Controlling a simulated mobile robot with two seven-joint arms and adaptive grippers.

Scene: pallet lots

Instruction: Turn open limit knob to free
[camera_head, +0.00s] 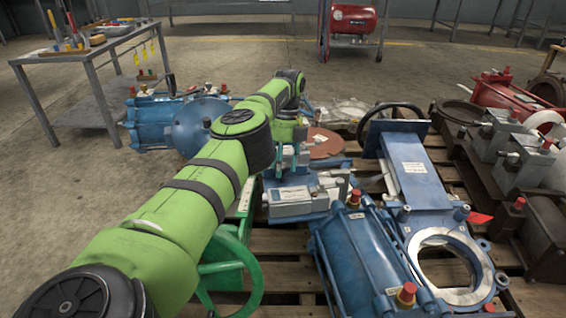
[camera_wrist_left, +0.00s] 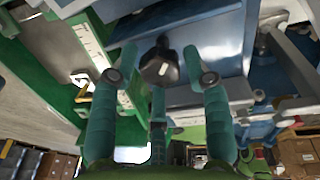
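The limit knob (camera_wrist_left: 160,68) is a dark, rounded knob with a short white mark, on a grey-blue housing in the left wrist view. My left gripper (camera_wrist_left: 159,82) points at it. Its teal fingers are spread apart, with the knob between and just beyond their tips. A gap shows on both sides of the knob, and nothing is held. In the head view my left gripper (camera_head: 291,158) is small and partly behind my green arm, over blue and grey valve parts. I cannot make out the knob there. My right gripper is not in view.
A blue gate valve (camera_head: 418,185) with a dark handwheel (camera_head: 391,119) lies to the right. A green handwheel (camera_head: 244,272) is under my left arm. Red and brown valves crowd the right pallet. A metal tool table (camera_head: 78,52) stands at the back left, with open floor before it.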

